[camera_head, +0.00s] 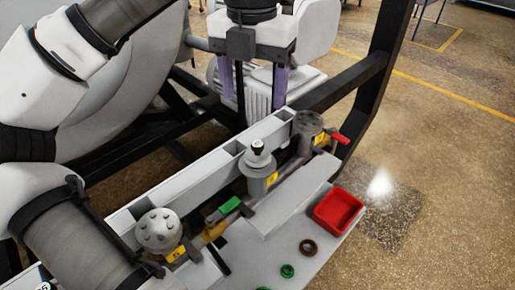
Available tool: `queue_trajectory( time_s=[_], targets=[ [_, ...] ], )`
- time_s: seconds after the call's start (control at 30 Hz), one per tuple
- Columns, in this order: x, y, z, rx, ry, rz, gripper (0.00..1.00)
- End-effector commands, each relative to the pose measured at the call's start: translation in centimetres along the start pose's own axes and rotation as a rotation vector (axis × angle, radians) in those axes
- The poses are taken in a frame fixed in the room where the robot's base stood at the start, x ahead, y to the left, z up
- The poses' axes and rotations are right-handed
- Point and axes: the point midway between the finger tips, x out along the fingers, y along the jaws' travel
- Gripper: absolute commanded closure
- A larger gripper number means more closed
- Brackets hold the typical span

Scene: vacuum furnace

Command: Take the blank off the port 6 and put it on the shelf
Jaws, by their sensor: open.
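My gripper (258,104) points down at the upper middle, with its two fingers apart and nothing seen between them. Below it, a row of ports runs along the pale frame. The light grey shelf (257,262) lies in front of the row. My gripper is behind and above the middle port, apart from it.
A bolted round cap (158,230) is on the left port. A grey flange (308,122) is at the right, beside a red handle (341,139). A green handle (229,206) lies between.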

Motion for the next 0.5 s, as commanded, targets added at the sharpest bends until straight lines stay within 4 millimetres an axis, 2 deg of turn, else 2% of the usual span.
queue_trajectory(
  time_s=[0.3,0.5],
  targets=[
    [5.8,0.0,0.0,0.001,0.002,-0.002,0.33],
    [7.5,-0.1,0.1,0.002,0.0,-0.001,0.33]
  ],
)
